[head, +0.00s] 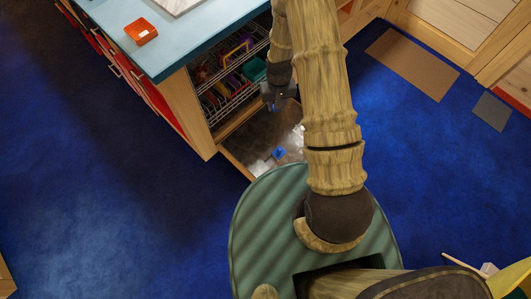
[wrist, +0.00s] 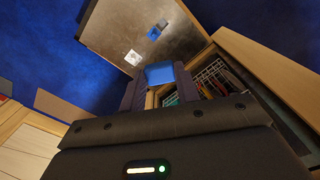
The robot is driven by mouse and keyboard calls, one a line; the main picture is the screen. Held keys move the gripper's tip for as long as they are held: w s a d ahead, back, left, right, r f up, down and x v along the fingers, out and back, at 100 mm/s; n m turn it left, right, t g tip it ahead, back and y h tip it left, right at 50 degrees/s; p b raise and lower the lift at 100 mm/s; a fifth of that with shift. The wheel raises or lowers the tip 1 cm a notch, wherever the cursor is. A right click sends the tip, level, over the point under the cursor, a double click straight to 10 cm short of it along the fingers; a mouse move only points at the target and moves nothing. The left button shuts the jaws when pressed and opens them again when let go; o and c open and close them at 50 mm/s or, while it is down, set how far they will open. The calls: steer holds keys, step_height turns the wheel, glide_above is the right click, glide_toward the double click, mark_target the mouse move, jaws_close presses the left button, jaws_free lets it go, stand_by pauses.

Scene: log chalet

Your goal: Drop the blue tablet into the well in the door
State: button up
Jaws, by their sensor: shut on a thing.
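The blue tablet (wrist: 159,74) is between the fingers of my gripper (wrist: 159,82) in the wrist view, and the fingers are shut on it. In the head view my gripper (head: 278,100) hangs over the open dishwasher, beside its racks; the tablet cannot be made out there. The door (head: 246,149) is folded down, with a metallic inner face, also in the wrist view (wrist: 117,35). A small blue square, which looks like the well (head: 279,152), sits on this face, apart from my gripper; it also shows in the wrist view (wrist: 154,33).
Wire racks (head: 226,85) with colourful dishes are in the dishwasher, close to my gripper. A blue-topped counter (head: 197,37) carries an orange box (head: 141,31). A pale square (wrist: 133,58) shows on the door near the well. Brown (head: 412,63) and grey mats lie on open blue floor.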

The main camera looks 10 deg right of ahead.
stand_by(0.3)
steer(key=w+f+n+b, duration=0.2)
steer(key=f+n+b, duration=0.1)
steer(key=f+b, duration=2.1)
steer(key=w+f+n+b, duration=0.3)
steer(key=f+b, duration=2.2)
steer(key=f, duration=0.3)
steer(key=shift+a+f+n+b, duration=0.2)
steer(key=shift+n+b, duration=0.1)
steer(key=shift+n, duration=0.1)
steer(key=shift+f, duration=0.1)
